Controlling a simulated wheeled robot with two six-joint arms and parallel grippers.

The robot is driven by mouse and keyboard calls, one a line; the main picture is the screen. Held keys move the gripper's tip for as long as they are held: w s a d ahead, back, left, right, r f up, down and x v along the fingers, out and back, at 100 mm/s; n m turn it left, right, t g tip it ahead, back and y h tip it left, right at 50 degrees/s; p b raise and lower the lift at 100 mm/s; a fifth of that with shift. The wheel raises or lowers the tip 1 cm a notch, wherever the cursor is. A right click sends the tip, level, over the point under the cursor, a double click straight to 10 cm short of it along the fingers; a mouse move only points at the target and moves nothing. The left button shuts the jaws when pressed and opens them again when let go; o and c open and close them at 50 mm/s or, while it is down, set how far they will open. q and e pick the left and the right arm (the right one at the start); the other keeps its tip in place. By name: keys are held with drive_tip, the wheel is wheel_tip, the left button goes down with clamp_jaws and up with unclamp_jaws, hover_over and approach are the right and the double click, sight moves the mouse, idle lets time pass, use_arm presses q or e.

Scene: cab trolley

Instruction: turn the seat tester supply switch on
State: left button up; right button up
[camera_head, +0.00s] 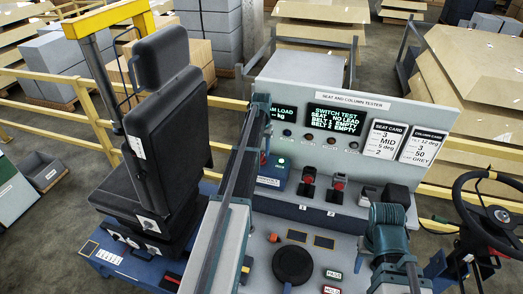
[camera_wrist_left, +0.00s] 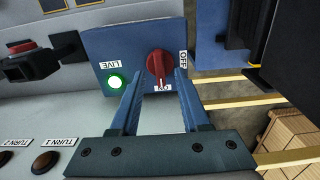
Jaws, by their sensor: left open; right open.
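The seat tester supply switch is a red rotary knob (camera_wrist_left: 158,64) on a blue panel (camera_wrist_left: 120,45), between my left gripper's fingertips (camera_wrist_left: 158,77) in the left wrist view. Its white mark points down at the ON label, and OFF stands to the right. A green LIVE lamp (camera_wrist_left: 115,82) glows beside it. My left gripper is open, with a gap visible on both sides of the knob. In the head view the blue switch box (camera_head: 272,174) is partly hidden by my left arm. My right gripper (camera_head: 388,213) is open, low over the bench front right of centre.
The seat and column tester panel (camera_head: 300,95) stands behind, its screen (camera_head: 335,119) reading SWITCH TEST, SEAT NO LEAD, belts empty. Red-topped connectors (camera_head: 308,179) stand right of the switch box. A black seat (camera_head: 165,120) is at left, a steering wheel (camera_head: 495,215) at right.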

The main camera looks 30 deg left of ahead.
sight(262, 157)
use_arm(q)
wheel_tip(262, 157, up, 11)
drive_tip(key=p, duration=1)
drive_tip(key=shift+r, duration=0.2)
drive_tip(key=s+d+f+m+b, duration=0.1)
drive_tip(key=s+d+f+b, duration=0.25)
drive_tip(key=d, duration=0.35)
drive_tip(key=s+d+f+m+b, duration=0.1)
drive_tip(key=s+d+f+b, duration=0.2)
drive_tip(key=d+f+b, duration=0.35)
drive_tip(key=s+d+f+m+b, duration=0.1)
drive_tip(key=s+d+f+b, duration=0.15)
drive_tip(key=d, duration=0.55)
drive_tip(key=s+d+f+m+b, duration=0.1)
drive_tip(key=s+d+f+b, duration=0.4)
drive_tip(key=s+d, duration=0.3)
drive_tip(key=s+d+f+m+y+b, duration=0.1)
drive_tip(key=s+d+f+m+b, duration=0.1)
drive_tip(key=s+d+f+b, duration=0.4)
drive_tip(key=s+d+f, duration=0.1)
drive_tip(key=s+d, duration=0.1)
drive_tip(key=s, duration=0.2)
drive_tip(key=shift+s+b, duration=0.3)
drive_tip(key=shift+s, duration=0.1)
